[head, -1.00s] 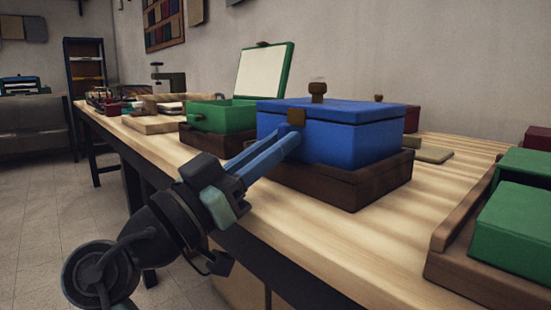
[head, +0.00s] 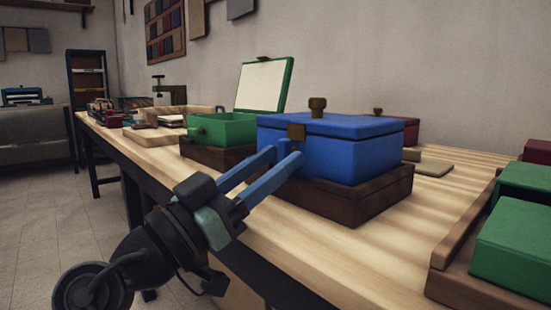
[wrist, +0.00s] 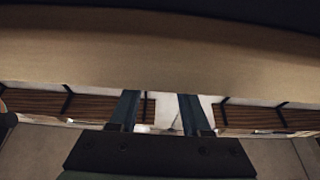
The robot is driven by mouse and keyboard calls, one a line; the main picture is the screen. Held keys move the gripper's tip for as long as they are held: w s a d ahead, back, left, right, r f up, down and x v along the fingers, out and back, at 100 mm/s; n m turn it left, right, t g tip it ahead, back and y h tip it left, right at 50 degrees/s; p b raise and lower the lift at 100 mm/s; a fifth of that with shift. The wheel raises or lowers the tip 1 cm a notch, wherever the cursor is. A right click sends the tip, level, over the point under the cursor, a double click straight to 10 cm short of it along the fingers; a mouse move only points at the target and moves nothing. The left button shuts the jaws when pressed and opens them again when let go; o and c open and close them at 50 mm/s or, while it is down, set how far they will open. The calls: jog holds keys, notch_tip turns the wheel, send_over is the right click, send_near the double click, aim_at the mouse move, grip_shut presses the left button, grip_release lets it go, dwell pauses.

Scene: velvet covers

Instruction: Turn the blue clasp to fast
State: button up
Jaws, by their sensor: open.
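The blue box (head: 350,155) stands shut in a dark wooden tray (head: 335,204) on the bench. Its clasp is a small brass-brown piece (head: 296,132) at the front of the lid edge. A brass knob (head: 317,104) stands on top of the lid. My gripper (head: 286,157) is open and empty in front of the box. Its two blue fingers are apart, with tips just below the clasp in the picture; contact cannot be told. In the wrist view the open fingers (wrist: 158,105) show before a wooden surface; neither clasp nor box can be made out there.
A green box (head: 228,130) with its lid raised stands behind, to the left. Green boxes in a wooden tray (head: 462,245) sit at the right. The bare bench top (head: 395,225) lies between. The bench's front edge runs beneath my arm.

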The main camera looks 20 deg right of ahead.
jog(key=p+v, duration=0.3)
jog(key=v, duration=0.9)
jog(key=shift+a+p, duration=0.15)
jog(key=shift+p, duration=0.2)
jog(key=w+r+n+t+y+p, duration=0.4)
jog(key=r+n+t+y+p, duration=0.6)
jog(key=r, duration=0.6)
jog(key=s+a+r+n+t+y+p, duration=0.25)
jog(key=s+r+t+y, duration=0.35)
jog(key=r, duration=0.4)
jog(key=s+a+r+n+t+y+p, duration=0.25)
jog(key=s+r+t+y, duration=0.2)
jog(key=s+r, duration=0.35)
notch_tip(320, 180, up, 38)
jog(key=w+m+p, duration=0.1)
jog(key=p, duration=3.6)
jog(key=shift+w+d+g+y+p, duration=0.25)
jog(key=shift+d+g+y+p, duration=0.1)
jog(key=shift+g, duration=0.1)
